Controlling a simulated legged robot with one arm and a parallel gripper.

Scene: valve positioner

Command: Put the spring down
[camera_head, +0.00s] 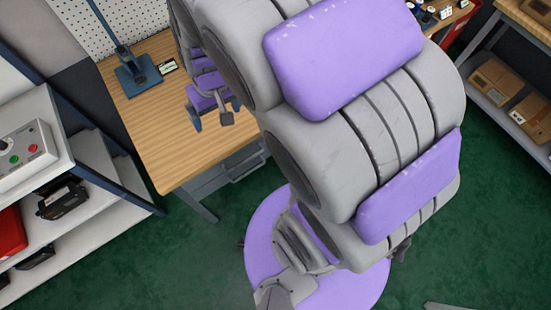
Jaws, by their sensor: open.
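My gripper (211,119) is over the wooden workbench (150,140), near its right part. Its two fingertips are apart, so it is open. I see nothing between them. I cannot make out the spring anywhere in the head view. My grey and purple arm covers the middle of the picture and much of the bench, so the spring may be hidden behind it. I cannot tell whether the fingertips touch the bench top.
A blue stand (138,75) and a small card (168,66) are at the bench's back. A shelf on the left holds a control box (24,152). Cardboard boxes (495,80) are on the right shelf. The bench's front left is clear.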

